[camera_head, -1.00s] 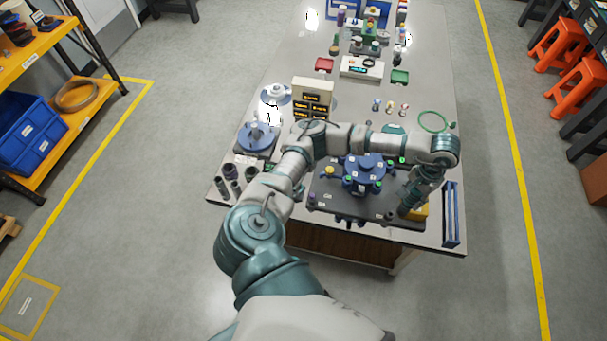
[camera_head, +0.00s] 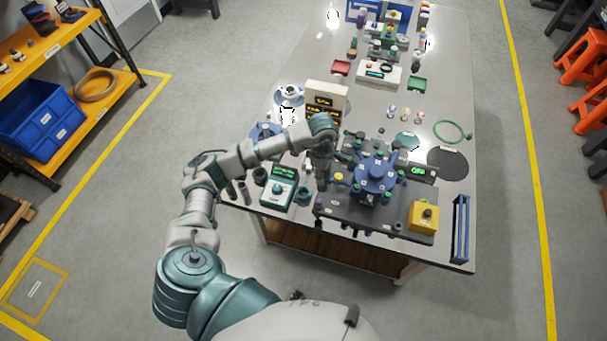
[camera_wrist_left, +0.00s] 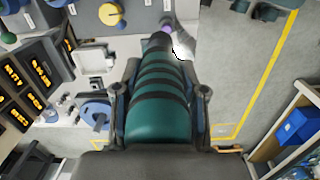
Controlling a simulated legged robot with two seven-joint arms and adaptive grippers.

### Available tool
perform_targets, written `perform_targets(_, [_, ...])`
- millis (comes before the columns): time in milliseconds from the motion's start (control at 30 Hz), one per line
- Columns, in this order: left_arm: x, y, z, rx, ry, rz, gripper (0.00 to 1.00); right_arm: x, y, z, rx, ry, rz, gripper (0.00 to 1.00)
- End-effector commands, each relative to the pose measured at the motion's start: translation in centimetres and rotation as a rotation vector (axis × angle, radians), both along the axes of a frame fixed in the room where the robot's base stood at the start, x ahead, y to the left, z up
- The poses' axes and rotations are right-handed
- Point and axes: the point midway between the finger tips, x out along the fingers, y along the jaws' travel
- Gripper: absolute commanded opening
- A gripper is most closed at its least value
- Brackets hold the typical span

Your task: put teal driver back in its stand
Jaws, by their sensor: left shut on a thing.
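My left gripper (camera_head: 322,180) is above the left part of the dark fixture plate, pointing down. In the left wrist view its two fingers (camera_wrist_left: 160,92) are shut on the teal driver (camera_wrist_left: 158,118), a thick teal handle with black bands. The driver's dark far end points away from the wrist, near a small purple piece (camera_wrist_left: 167,25). In the head view the driver is mostly hidden by the gripper. A teal round holder (camera_head: 304,194) stands just left of the gripper; I cannot tell for sure that it is the driver's stand. My right gripper is out of view.
A teal box with a display (camera_head: 277,190) stands left of the gripper. A blue rack (camera_head: 461,228) lies at the right edge.

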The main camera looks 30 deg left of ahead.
Motion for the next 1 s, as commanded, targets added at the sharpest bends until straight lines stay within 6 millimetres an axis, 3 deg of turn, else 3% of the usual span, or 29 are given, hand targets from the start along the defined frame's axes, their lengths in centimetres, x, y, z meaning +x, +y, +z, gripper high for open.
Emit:
perform_targets(167, [0.3, 1.8, -2.0, -0.002, -0.004, 0.604, 0.00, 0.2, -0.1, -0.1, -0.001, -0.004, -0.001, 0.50])
perform_targets(400, [0.7, 3.9, -4.5, 0.001, -0.012, 1.423, 0.00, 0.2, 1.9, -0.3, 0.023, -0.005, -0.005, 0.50])
perform_targets(600, [0.7, 5.4, -6.2, 0.002, -0.021, 1.992, 0.00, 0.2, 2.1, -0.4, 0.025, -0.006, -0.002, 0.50])
perform_targets(800, [0.6, 6.6, -7.2, 0.001, -0.023, 2.296, 0.00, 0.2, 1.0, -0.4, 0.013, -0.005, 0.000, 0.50])
perform_targets(1000, [0.6, 6.9, -8.0, 0.000, -0.022, 2.360, 0.00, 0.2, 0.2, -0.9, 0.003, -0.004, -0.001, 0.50])
